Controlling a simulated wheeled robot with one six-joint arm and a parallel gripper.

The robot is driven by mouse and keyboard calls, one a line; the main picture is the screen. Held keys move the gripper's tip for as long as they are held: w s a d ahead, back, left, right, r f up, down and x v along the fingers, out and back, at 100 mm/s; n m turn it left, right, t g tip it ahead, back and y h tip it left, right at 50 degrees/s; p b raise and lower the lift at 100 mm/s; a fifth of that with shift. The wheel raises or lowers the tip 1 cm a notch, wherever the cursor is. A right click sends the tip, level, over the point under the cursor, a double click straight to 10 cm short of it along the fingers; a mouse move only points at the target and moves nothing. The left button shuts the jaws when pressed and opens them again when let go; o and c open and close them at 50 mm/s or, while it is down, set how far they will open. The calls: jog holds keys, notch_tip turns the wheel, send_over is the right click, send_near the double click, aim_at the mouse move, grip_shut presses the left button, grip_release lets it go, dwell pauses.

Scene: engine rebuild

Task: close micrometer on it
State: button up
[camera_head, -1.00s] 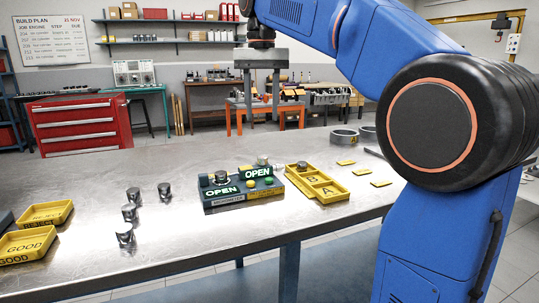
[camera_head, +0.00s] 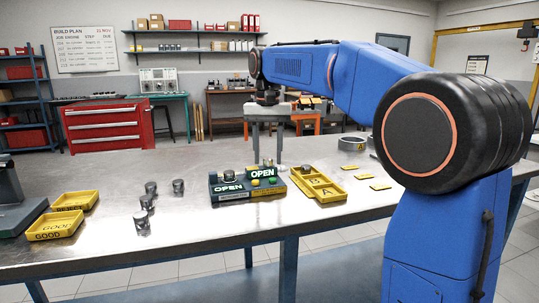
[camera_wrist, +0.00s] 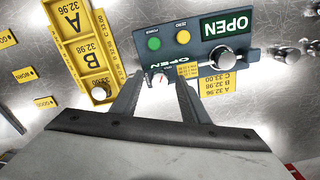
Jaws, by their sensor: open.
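The micrometer unit (camera_head: 216,197) is a grey-blue box on the bench, with two signs reading OPEN, a green button (camera_head: 272,180) and a yellow button. In the wrist view the unit (camera_wrist: 208,58) lies ahead of my fingers, with a large silver knob (camera_wrist: 221,56) near one sign. My gripper (camera_head: 267,160) points down at the unit's rear, fingers apart. In the wrist view my gripper (camera_wrist: 160,84) is open; a small pale round part with a red mark (camera_wrist: 160,80) shows between the fingertips. I cannot tell whether they touch it.
Several metal cylinders (camera_head: 146,203) stand left of the unit. Yellow REJECT (camera_head: 91,200) and GOOD trays (camera_head: 72,229) lie further left. Yellow tags (camera_head: 381,187) lie right.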

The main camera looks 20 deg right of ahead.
grip_shut()
